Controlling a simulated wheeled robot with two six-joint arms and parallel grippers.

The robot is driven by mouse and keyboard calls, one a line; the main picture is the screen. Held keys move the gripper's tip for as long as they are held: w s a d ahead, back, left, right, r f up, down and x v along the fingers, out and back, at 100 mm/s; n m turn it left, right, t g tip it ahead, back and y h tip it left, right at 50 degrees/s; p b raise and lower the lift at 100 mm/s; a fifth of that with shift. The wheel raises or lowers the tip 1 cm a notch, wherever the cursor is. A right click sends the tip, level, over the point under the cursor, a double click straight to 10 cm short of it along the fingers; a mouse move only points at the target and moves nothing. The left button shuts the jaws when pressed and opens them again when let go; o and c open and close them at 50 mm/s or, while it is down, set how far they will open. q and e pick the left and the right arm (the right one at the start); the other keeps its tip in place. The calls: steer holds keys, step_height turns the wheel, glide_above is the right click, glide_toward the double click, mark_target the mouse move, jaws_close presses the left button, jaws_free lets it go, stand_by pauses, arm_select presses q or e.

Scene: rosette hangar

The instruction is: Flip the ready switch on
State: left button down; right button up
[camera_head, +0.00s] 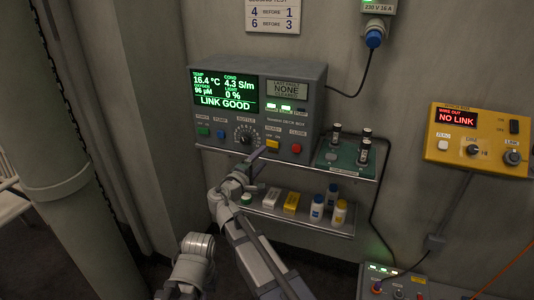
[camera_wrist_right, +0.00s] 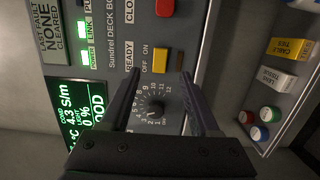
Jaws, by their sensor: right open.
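The ready switch (camera_head: 272,144) is a small yellow piece on the front of the grey deck box (camera_head: 312,105). In the right wrist view the ready switch (camera_wrist_right: 160,60) shows beside the label READY and the marks OFF and ON. I cannot tell which way it is set. My right gripper (camera_head: 252,162) is open and empty in front of the panel, just below and left of the switch. In the wrist view its fingers (camera_wrist_right: 161,76) point at the panel, with the switch just past the fingertips and the dial between the fingers. My left gripper does not show.
A black dial (camera_head: 244,133) is left of the switch, and a red button (camera_head: 296,148) is right of it. A green board with black-capped vials (camera_head: 337,134) stands at the right. A lower shelf (camera_head: 300,220) holds bottles and boxes. A yellow box (camera_head: 440,150) reads NO LINK.

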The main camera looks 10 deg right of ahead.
mark_target(275, 145)
steer(key=shift+x, duration=3.9)
steer(key=shift+c, duration=0.2)
jaws_close()
